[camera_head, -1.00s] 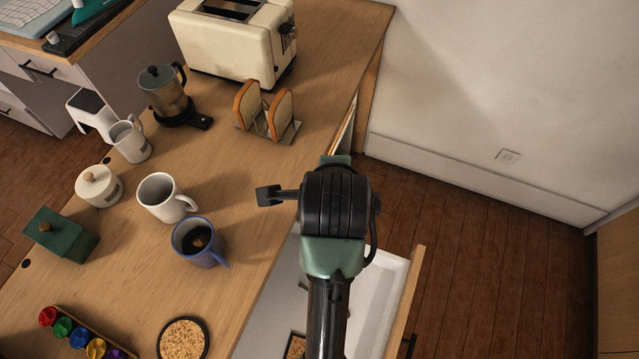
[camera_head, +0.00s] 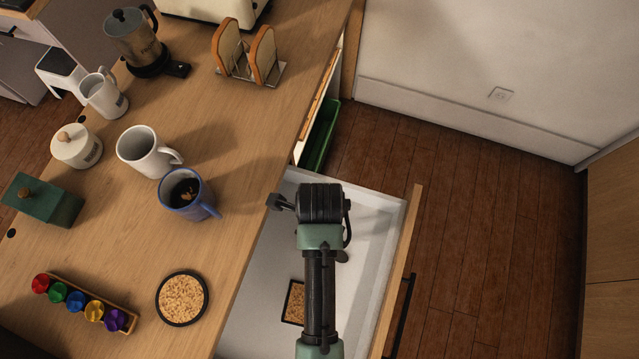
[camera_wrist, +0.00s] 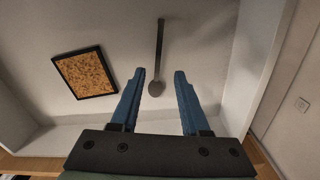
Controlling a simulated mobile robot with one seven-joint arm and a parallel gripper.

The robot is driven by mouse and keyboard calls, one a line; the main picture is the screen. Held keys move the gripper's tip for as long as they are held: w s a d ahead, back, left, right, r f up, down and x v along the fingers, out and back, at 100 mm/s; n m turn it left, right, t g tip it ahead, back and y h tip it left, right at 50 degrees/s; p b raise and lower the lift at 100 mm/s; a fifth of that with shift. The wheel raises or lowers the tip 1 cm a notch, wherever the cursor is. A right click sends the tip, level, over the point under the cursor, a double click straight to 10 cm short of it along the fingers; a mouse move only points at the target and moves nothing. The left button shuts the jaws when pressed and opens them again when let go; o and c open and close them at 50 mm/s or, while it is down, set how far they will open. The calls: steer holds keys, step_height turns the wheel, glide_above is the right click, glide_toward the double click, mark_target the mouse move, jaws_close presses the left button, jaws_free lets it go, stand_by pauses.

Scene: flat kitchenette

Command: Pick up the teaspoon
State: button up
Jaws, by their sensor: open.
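A dark metal teaspoon (camera_wrist: 158,52) lies on the floor of the open white drawer. In the wrist view its bowl is near my fingertips and its handle runs away from me. In the head view only a small part of it (camera_head: 342,256) shows beside my arm, which hides the rest. My gripper (camera_wrist: 159,72) is open and empty, with its blue fingers either side of the spoon's bowl in the picture. I cannot tell how high above the spoon it is. In the head view the fingers are hidden by my arm.
A black-edged cork coaster (camera_wrist: 85,73) lies in the drawer (camera_head: 385,218) left of the spoon. The counter holds a blue mug (camera_head: 187,196), a white mug (camera_head: 143,149), another cork coaster (camera_head: 182,298) and a rack of coloured capsules (camera_head: 88,303). Drawer walls surround my gripper.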

steer(key=f, duration=0.5)
steer(key=shift+s, duration=0.2)
jaws_close()
